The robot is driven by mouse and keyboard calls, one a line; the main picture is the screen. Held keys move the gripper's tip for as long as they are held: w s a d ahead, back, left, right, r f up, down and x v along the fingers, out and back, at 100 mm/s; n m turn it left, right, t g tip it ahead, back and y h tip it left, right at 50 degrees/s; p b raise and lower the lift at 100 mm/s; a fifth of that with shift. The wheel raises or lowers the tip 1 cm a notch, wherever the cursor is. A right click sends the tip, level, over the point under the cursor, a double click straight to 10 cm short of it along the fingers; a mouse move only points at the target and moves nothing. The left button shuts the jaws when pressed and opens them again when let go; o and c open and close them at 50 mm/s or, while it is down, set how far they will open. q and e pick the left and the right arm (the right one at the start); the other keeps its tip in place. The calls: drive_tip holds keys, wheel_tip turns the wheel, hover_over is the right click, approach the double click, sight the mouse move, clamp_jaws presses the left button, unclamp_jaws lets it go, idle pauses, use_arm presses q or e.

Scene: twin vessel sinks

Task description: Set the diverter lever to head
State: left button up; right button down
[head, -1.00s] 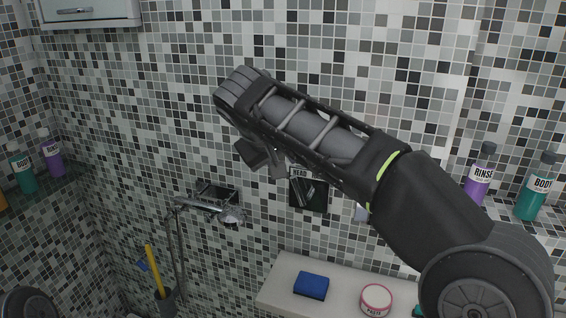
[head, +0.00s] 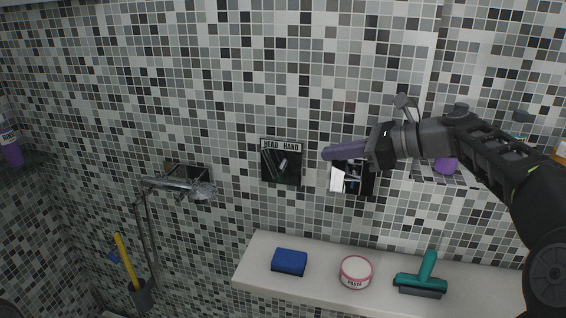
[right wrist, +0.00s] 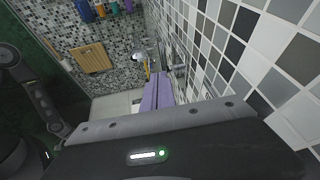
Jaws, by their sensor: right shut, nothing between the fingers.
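The black diverter plate (head: 281,174) is on the tiled wall near the middle of the head view, with the labels HEAD and HAND along its top edge. A small pale lever (head: 283,163) shows near its middle; its exact setting is too small to tell. My right gripper (head: 327,153) comes in from the right, with its purple fingers shut and empty. The tips point left, a little right of the plate and apart from it in the picture. The fingers also show in the right wrist view (right wrist: 156,92). My left gripper is not in view.
A second dark wall plate (head: 352,183) is just below my right fingers. A hand shower (head: 185,186) hangs at left. A ledge (head: 330,262) below holds a blue sponge (head: 290,261), a paste tub (head: 356,271) and a teal squeegee (head: 424,276).

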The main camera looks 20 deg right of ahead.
sight(272, 161)
drive_tip(key=shift+d+r+m+t, duration=0.3)
drive_tip(key=shift+d+r+m, duration=0.05)
drive_tip(key=shift+m, duration=0.15)
drive_tip(key=shift+w+a+f, duration=0.1)
drive_tip(key=shift+w, duration=0.05)
drive_tip(key=p+x, duration=0.2)
drive_tip(key=x, duration=1.1)
drive_tip(key=shift+w+a, duration=0.2)
drive_tip(key=shift+a, duration=0.1)
drive_tip(key=shift+f, duration=0.1)
